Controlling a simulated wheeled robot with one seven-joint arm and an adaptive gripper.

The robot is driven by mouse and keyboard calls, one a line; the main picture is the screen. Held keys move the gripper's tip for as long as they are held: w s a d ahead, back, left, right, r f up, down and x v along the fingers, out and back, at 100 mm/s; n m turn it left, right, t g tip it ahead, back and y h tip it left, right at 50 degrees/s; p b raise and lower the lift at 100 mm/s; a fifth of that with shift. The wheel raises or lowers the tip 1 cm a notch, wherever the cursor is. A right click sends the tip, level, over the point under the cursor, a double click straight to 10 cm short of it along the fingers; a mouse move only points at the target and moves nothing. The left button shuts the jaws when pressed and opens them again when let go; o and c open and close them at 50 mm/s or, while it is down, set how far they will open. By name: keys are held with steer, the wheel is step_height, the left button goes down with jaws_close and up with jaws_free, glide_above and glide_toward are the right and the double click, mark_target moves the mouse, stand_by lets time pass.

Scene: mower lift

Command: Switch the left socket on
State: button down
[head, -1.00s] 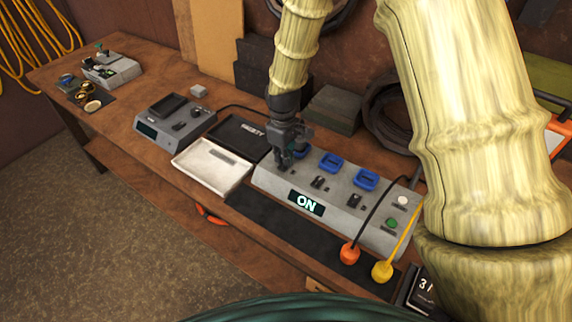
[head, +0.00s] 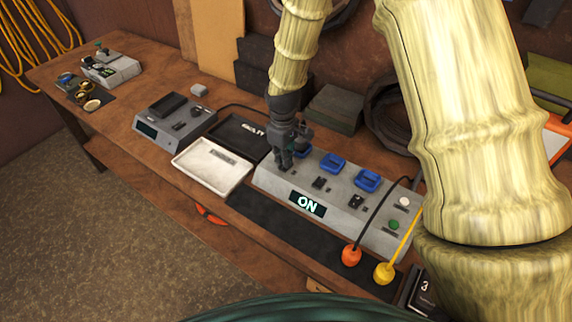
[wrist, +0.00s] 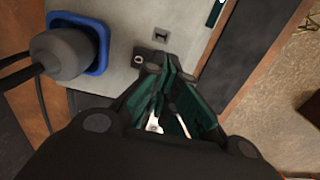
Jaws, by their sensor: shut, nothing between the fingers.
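The grey socket panel (head: 335,208) lies on the bench, with a row of blue sockets and a dark switch in front of each. The left socket (head: 303,151) is partly hidden behind my gripper (head: 284,168) in the head view. In the wrist view the left socket (wrist: 103,50) holds a round grey plug (wrist: 62,53) with black cables. Its switch (wrist: 150,60) shows a light mark and lies right at my fingertips (wrist: 165,68). My gripper is shut and empty, pointing down at that switch. I cannot tell whether it touches. The panel's display (head: 307,204) reads ON.
The middle socket (head: 332,163) and right socket (head: 367,180) stand close by. A white tray (head: 211,166) and a black tray (head: 238,136) lie left of the panel.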

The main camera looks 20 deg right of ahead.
steer(key=shift+w+f, duration=0.1)
steer(key=shift+f, duration=0.15)
steer(key=shift+f+b, duration=0.4)
steer(key=shift+f, duration=0.45)
stand_by(0.7)
steer(key=shift+r, duration=0.1)
steer(key=shift+r+p, duration=2.65)
steer(key=shift+r, duration=0.8)
steer(key=shift+f, duration=0.1)
